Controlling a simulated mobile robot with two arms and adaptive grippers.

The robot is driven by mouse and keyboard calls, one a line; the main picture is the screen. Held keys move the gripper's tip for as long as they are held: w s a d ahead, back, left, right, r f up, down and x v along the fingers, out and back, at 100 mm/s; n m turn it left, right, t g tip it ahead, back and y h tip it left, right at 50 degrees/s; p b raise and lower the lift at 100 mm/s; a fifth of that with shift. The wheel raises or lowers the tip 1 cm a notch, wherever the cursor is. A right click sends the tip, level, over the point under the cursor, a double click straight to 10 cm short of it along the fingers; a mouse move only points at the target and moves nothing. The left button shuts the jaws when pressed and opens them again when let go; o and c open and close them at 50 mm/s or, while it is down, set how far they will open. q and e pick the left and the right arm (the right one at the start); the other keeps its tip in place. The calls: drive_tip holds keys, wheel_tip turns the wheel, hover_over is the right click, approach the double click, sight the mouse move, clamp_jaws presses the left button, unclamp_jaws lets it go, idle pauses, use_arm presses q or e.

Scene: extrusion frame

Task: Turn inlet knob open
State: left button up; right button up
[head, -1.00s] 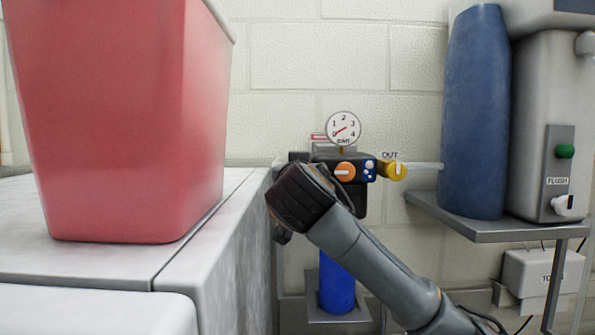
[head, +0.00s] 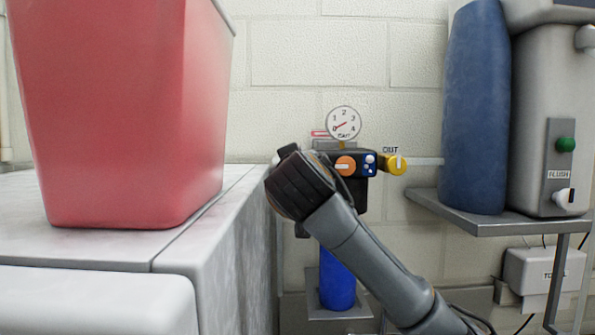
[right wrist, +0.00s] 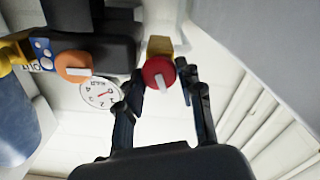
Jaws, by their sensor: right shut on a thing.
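In the right wrist view a round red knob (right wrist: 158,73) with a white bar sits on a brass-coloured fitting (right wrist: 160,46); the bar is slanted. My right gripper (right wrist: 163,77) has its black fingers on both sides of this knob and is shut on it. In the head view my right arm's dark wrist (head: 300,187) covers the left side of the regulator block, so the red knob is hidden there. The pressure gauge (head: 343,121) stands above the block, its red needle pointing to the low end. My left gripper is not in view.
An orange knob (head: 346,166) and a yellow OUT knob (head: 396,165) are close to the right of my wrist. A blue cylinder (head: 337,280) hangs below. A red bin (head: 120,110) stands on the counter at left; a shelf (head: 480,224) is at right.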

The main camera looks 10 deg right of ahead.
drive_tip(key=shift+a+f+n, duration=0.1)
drive_tip(key=shift+n, duration=3.2)
drive_tip(key=shift+a+f+n, duration=0.1)
drive_tip(key=shift+n, duration=3.5)
drive_tip(key=o, duration=1.1)
drive_tip(key=shift+s, duration=0.1)
drive_tip(key=s, duration=0.4)
drive_tip(key=s+a, duration=0.1)
drive_tip(key=s, duration=0.2)
drive_tip(key=s+a, duration=0.1)
drive_tip(key=s, duration=0.3)
drive_tip(key=shift+s+a, duration=0.2)
drive_tip(key=shift+s, duration=0.1)
